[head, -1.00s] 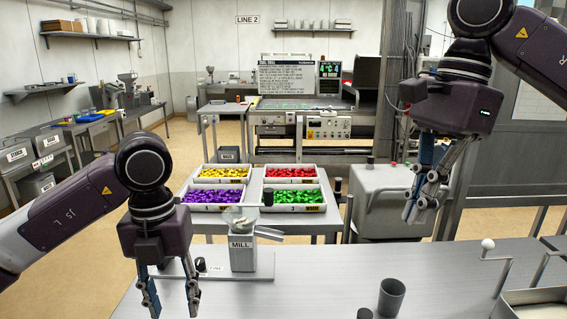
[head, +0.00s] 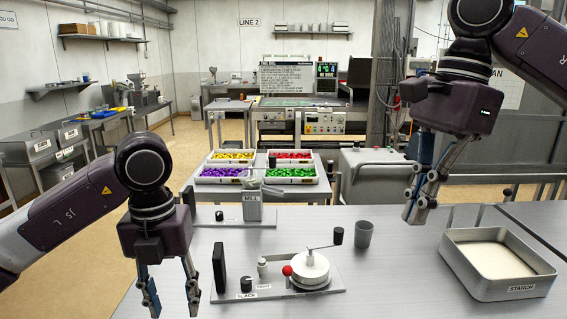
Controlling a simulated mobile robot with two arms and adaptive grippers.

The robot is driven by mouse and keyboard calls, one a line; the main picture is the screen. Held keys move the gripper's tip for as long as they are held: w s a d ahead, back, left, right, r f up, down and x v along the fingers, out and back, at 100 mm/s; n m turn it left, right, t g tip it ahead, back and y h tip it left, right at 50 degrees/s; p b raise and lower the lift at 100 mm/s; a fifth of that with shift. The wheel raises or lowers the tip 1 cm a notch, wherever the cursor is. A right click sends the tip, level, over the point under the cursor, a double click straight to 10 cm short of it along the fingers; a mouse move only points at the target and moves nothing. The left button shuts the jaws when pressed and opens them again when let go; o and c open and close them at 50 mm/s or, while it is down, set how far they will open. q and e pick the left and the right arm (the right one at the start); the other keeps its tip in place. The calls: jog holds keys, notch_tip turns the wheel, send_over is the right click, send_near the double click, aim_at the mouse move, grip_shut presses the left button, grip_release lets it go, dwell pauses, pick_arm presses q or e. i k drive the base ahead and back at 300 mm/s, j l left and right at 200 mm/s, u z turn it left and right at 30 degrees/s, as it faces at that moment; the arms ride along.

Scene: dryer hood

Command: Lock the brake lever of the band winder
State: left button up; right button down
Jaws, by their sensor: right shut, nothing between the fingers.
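The band winder, a round pale drum (head: 311,268) on a flat grey base plate (head: 325,287), stands on the front table. A crank with a black knob (head: 338,236) reaches up right from its top. A red ball knob (head: 287,271), seemingly on the brake lever, sits at the drum's left side; the lever itself is mostly hidden. A black dial (head: 246,284) sits by the SLACK label. My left gripper (head: 173,308) is open and empty, left of the base plate. My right gripper (head: 419,215) is shut and empty, above the table, right of and behind the winder.
A dark upright plate (head: 219,270) stands at the base's left end. A grey cup (head: 364,234) is behind the winder. A STARCH tray (head: 515,288) lies to the right. The mill (head: 252,207) stands behind. Table between winder and tray is clear.

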aim_at(288, 271)
jog(key=k, duration=0.95)
